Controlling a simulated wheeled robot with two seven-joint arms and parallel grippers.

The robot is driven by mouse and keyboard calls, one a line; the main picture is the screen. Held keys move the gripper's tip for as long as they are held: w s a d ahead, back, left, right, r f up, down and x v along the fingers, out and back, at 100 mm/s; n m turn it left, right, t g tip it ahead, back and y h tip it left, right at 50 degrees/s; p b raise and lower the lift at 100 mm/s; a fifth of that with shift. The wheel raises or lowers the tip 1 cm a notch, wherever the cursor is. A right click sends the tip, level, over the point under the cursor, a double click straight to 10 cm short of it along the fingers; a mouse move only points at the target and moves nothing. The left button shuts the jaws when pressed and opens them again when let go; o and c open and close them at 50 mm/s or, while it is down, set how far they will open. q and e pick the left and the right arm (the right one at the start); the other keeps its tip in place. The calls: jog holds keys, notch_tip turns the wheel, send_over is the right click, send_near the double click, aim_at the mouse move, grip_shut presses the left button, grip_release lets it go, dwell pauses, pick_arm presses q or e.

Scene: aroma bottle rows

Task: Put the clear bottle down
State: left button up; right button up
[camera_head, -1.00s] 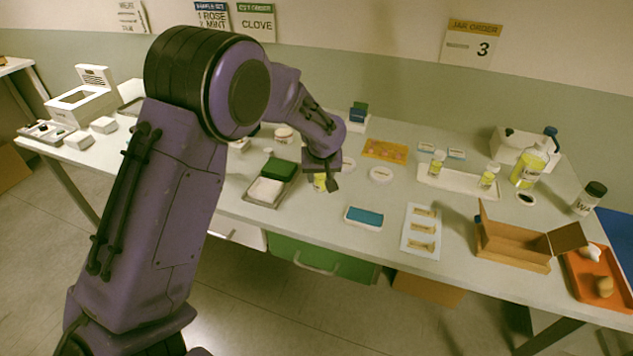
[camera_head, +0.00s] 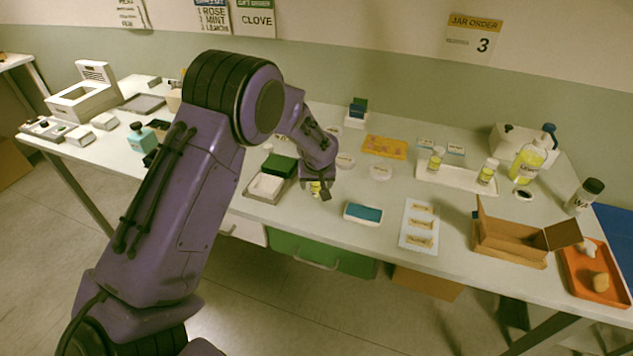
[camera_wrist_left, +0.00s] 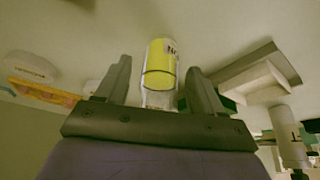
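The clear bottle (camera_head: 315,188) with yellow contents or label shows at my left gripper, right of the tray with the green-lidded box. In the left wrist view the bottle (camera_wrist_left: 161,66) lies between the two fingers, with a narrow gap visible on each side. My left gripper (camera_head: 319,188) is open around it, also in the left wrist view (camera_wrist_left: 160,82). The bottle appears to be at table height, but its base contact is hard to make out. My right gripper is not in view.
A grey tray (camera_head: 250,192) is close on the left. A blue-topped box (camera_head: 363,213) and a white label sheet (camera_head: 419,226) lie to the right. Round white lids (camera_head: 381,172) are behind. Two yellow bottles stand on a white tray (camera_head: 457,183). Bare table lies between.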

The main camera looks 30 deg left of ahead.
pick_arm(q)
jog(key=shift+r, duration=0.15)
jog(key=b+v, duration=0.1)
jog(key=v, duration=1.1)
jog(key=shift+w, duration=0.1)
dwell(0.5)
